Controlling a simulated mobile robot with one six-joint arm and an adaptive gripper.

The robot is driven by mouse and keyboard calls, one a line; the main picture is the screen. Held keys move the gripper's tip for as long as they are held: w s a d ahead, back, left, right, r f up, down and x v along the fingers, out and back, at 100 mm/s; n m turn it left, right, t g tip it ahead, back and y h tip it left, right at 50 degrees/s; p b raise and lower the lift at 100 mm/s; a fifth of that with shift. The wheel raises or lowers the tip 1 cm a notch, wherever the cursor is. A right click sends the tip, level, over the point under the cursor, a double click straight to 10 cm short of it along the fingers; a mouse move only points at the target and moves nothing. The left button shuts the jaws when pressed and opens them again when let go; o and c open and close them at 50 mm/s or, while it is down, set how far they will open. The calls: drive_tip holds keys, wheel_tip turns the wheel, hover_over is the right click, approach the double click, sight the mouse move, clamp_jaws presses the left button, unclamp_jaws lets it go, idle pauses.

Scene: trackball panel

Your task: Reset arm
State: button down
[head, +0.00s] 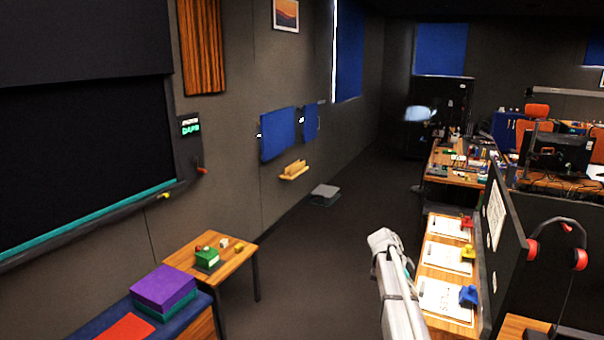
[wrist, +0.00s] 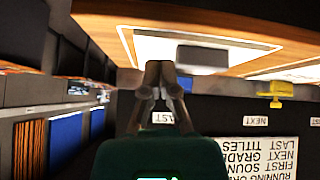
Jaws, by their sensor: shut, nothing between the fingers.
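My gripper (wrist: 160,72) shows in the wrist view with its two fingers together and nothing between them. It is in front of the dark panel and wooden desk edge, apart from the sheets as far as I can tell. A small label reading LAST is partly hidden behind the fingers. In the head view my pale arm (head: 398,290) rises from the bottom edge, beside the desk with the paper sheets; the gripper itself cannot be made out there. No trackball is recognizable in either view.
The desk (head: 429,256) on the right bears white sheets and red, yellow and blue pieces. A dark partition (head: 507,255) with headphones (head: 577,258) stands beside it. A small wooden table (head: 237,262) is at left. The floor aisle (head: 335,235) between is mostly clear.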

drive_tip(key=s+a+f+n+t+y, duration=0.1)
drive_tip(key=s+a+f+n+y, duration=0.1)
drive_tip(key=s+a+n, duration=0.6)
drive_tip(key=s+a+f+n+t+y, duration=0.1)
drive_tip(key=s+a+n+t+y, duration=0.1)
drive_tip(key=s+a+n+y, duration=0.3)
drive_tip(key=s+a+n, duration=0.4)
drive_tip(key=s+n, duration=0.4)
drive_tip(key=s, duration=0.2)
drive_tip(key=shift+s+a+f, duration=0.2)
drive_tip(key=shift+s+f, duration=0.2)
